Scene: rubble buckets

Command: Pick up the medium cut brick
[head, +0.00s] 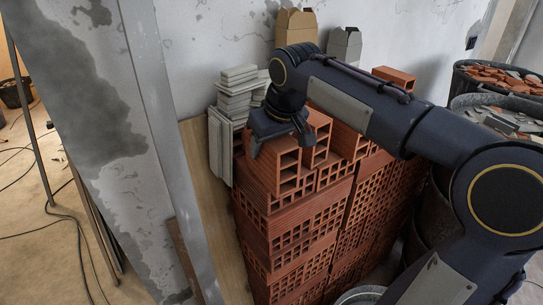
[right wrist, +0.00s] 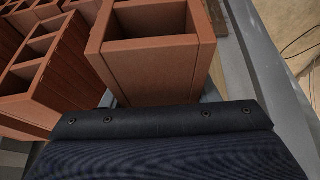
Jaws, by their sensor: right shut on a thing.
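My right gripper (head: 280,140) reaches over the brick stack from the right and points down. It is shut on an orange-red hollow cut brick (head: 288,170) at the stack's top left corner; one dark finger shows on the brick's left side. In the right wrist view the brick (right wrist: 150,64) stands just beyond the dark gripper body (right wrist: 160,122), its open cells facing the camera. The fingertips are hidden there. I cannot tell whether the brick rests on the stack or is slightly raised. My left gripper is out of view.
More hollow bricks (head: 345,140) stand close beside it on the tall stack (head: 290,235). Pale tiles (head: 222,145) are piled behind to the left. Cardboard boxes (head: 295,26) stand at the wall. Rubble buckets (head: 497,82) are at right. A grey post (head: 165,130) stands left.

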